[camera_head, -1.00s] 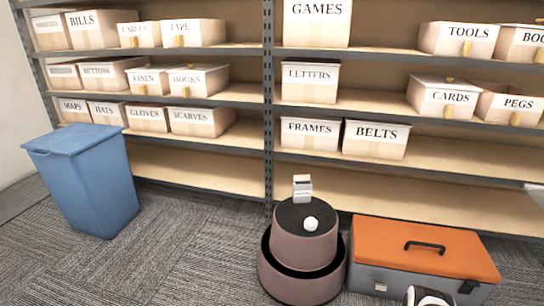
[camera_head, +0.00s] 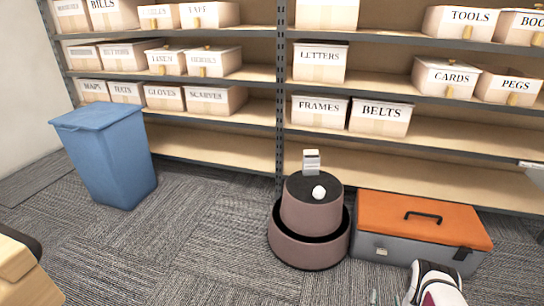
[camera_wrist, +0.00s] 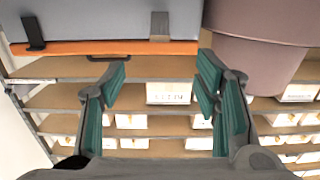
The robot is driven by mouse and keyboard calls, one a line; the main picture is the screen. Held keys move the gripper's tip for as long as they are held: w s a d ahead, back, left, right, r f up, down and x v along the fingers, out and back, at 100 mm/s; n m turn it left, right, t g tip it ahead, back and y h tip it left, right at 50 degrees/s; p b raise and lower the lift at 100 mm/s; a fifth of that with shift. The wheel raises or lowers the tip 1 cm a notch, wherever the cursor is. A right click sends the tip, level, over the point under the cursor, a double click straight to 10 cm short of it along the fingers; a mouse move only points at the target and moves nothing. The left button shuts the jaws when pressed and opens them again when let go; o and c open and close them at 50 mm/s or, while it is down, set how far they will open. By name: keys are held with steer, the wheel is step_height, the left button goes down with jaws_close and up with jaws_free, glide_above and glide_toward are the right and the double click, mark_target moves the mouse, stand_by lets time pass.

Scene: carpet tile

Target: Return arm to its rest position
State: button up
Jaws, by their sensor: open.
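My gripper (camera_wrist: 163,77) shows in the wrist view, its green-lined fingers spread wide and holding nothing. The wrist picture looks upside down: the grey and orange case spans the top, a mauve drum is at top right, and shelves lie below. In the head view I cannot make out my gripper clearly. There the orange-lidded case (camera_head: 425,218) sits on the carpet beside a two-tier mauve drum stand (camera_head: 308,251). A small grey-white box (camera_head: 311,162) and a white round object (camera_head: 318,192) stand on its dark top.
Shelves (camera_head: 230,146) with labelled boxes line the back. A blue bin (camera_head: 108,158) stands at left. A tan wooden thing (camera_head: 22,275) is at bottom left. The carpet between is clear.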

steer(key=w+d+r+n+g+y, duration=0.1)
steer(key=w+d+r+g, duration=0.2)
steer(key=w+r, duration=1.25)
steer(key=w+a+r+g+y, duration=0.1)
steer(key=a+r+g, duration=0.1)
steer(key=r, duration=0.7)
steer(key=w+a+r+g, duration=0.1)
steer(key=a+r+g, duration=0.15)
steer(key=r, duration=0.65)
steer(key=s+a+r+g+y, duration=0.1)
steer(key=s+a+r+g, duration=0.1)
steer(key=s+a+r, duration=0.55)
steer(key=s+a+r+g+y, duration=0.1)
steer(key=s+a+r+g, duration=0.15)
steer(key=s+r, duration=0.85)
steer(key=s+a+r+n+g+p, duration=0.1)
steer(key=s+a+r+g, duration=0.15)
steer(key=s, duration=0.95)
steer(key=s+a+r+g, duration=0.1)
steer(key=s+a+r, duration=0.15)
steer(key=s, duration=0.85)
steer(key=s+a+r+n+g+p, duration=0.15)
steer(key=s+a, duration=0.25)
steer(key=s, duration=0.8)
step_height(320, 180, up, 40)
steer(key=t+p, duration=0.4)
steer(key=p, duration=3.2)
steer(key=shift+w+d+y+p, duration=0.2)
steer(key=shift+d+y+p, duration=0.1)
steer(key=shift+y+p, duration=0.1)
